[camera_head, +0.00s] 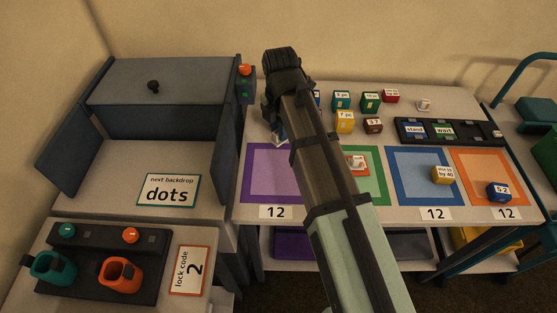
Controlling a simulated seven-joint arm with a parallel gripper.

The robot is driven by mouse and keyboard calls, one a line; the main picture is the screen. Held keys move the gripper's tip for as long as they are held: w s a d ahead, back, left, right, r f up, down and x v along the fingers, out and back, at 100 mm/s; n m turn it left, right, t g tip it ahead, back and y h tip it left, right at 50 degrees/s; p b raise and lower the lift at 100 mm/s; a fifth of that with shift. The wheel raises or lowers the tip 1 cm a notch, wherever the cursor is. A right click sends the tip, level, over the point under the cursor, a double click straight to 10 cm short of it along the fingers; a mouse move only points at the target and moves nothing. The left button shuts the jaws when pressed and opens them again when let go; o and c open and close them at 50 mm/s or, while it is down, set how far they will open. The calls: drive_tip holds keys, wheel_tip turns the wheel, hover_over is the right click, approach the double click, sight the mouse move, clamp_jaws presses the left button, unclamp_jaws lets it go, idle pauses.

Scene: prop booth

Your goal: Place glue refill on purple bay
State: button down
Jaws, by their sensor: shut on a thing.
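The purple bay (258,180) is a purple-bordered square at the left front of the table, with a card reading 12 (276,212) at its front edge. My gripper (279,137) is over the back edge of this bay, low in the picture's depth. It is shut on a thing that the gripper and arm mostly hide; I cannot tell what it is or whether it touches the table. My arm covers the bay's right side. No thing shows in the visible part of the bay. I cannot pick out the glue refill by its look.
A green bay (374,192) holds a white-and-orange item (356,162). A blue bay (403,180) holds a yellow block (443,175); an orange bay (490,165) holds a blue block (498,192). Several labelled blocks and a black button strip (470,131) stand behind. A grey booth (150,100) is left.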

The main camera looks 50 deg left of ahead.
drive_tip(key=shift+f, duration=4.6)
drive_tip(key=shift+f, duration=0.15)
drive_tip(key=c, duration=1)
unclamp_jaws()
wheel_tip(320, 180, up, 12)
drive_tip(key=shift+r, duration=0.15)
